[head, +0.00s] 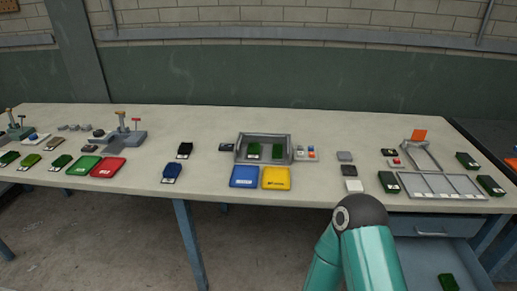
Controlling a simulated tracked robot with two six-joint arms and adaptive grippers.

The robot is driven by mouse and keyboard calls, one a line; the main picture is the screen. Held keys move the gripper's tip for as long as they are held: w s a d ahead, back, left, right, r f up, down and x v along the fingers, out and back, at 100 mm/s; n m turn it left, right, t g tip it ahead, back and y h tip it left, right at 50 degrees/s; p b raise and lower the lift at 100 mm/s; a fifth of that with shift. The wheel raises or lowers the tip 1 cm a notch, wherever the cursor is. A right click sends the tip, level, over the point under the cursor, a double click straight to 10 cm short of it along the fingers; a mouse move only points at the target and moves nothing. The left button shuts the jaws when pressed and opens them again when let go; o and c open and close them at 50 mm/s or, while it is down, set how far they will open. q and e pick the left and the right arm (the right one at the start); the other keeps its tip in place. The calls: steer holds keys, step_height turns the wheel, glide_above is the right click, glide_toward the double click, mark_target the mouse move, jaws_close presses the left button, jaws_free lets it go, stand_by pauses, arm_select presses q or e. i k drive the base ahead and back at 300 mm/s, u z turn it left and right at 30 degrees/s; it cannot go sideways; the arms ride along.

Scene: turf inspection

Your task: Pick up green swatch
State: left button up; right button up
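Several dark green swatches lie on the long pale workbench (310,185). Two green swatches (254,149) (277,152) are in the grey metal tray (238,158) near the middle. One green swatch (388,181) lies left of the sectioned grey rack, and two more (467,160) (491,184) lie at the right end. Other green swatches (60,161) (9,157) with white labels are at the left. One green swatch (448,282) is in the open drawer. I cannot tell which one the task means. Neither gripper is in view; only a teal link of my arm shows at the bottom.
Blue (244,177) and yellow (276,178) trays sit before the metal tray. Green (82,166) and red (108,167) trays and a grey fixture (126,136) are at left. A sectioned rack (440,185) is at right, above the open blue drawer (428,254). Bare tabletop runs along the back.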

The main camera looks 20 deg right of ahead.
mark_target(254, 151)
steer(key=i, duration=0.85)
steer(key=u, duration=0.05)
